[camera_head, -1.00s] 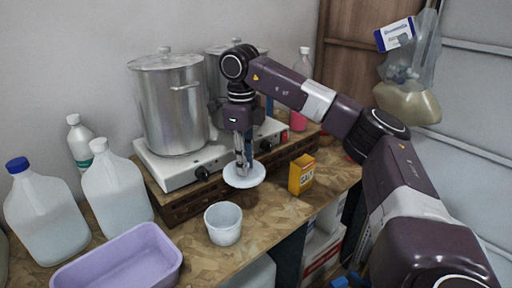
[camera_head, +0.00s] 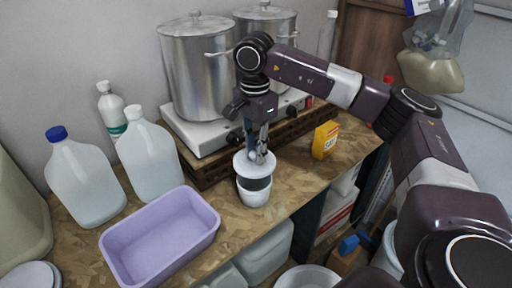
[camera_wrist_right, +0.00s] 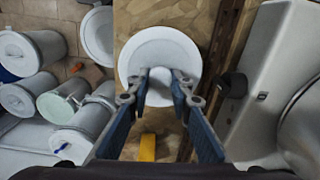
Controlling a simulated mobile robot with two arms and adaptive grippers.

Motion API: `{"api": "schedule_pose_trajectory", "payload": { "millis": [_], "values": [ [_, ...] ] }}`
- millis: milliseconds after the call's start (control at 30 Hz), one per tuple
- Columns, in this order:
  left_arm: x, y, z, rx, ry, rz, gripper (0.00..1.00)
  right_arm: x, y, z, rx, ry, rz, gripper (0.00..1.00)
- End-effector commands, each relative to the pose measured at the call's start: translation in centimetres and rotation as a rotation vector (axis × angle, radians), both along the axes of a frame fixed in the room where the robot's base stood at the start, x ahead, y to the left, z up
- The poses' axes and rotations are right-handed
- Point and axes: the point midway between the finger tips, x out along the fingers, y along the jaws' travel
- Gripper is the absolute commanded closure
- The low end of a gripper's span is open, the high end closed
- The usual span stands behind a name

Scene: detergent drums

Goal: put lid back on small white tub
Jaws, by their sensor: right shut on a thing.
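The small white tub (camera_head: 254,196) stands upright on the patterned counter, its opening dark below the lid. My right gripper (camera_head: 259,158) points down and is shut on the round white lid (camera_head: 246,169). The lid is over the tub, with a dark gap between it and the tub's front rim. In the right wrist view, the lid (camera_wrist_right: 160,42) lies under the fingertips of my right gripper (camera_wrist_right: 159,76) and hides the tub. My left gripper is not in view.
A lilac basin (camera_head: 160,243) and white jugs (camera_head: 150,160) stand to the left. The hotplate (camera_head: 196,135) with steel pots (camera_head: 197,75) is behind. A yellow box (camera_head: 325,140) stands to the right. The counter's front edge is close to the tub.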

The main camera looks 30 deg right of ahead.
Motion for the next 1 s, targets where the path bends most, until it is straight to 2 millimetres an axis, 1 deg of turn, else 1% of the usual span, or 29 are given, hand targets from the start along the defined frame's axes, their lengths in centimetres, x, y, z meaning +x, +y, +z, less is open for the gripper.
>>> {"api": "schedule_pose_trajectory", "payload": {
  "millis": [33, 500, 667, 1000],
  "values": [
    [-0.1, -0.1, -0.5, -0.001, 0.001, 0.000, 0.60, 0.0, 0.0, -0.7, -0.001, 0.001, -0.001, 1.00],
    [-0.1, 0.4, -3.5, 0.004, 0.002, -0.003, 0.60, 0.0, 0.0, -5.0, 0.000, 0.001, -0.002, 1.00],
    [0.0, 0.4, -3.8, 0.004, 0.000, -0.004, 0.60, 0.0, 0.0, -5.5, 0.000, 0.001, -0.002, 1.00],
    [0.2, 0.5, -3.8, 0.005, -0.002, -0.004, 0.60, 0.0, 0.0, -5.5, 0.000, 0.001, -0.002, 1.00]
  ]
}}
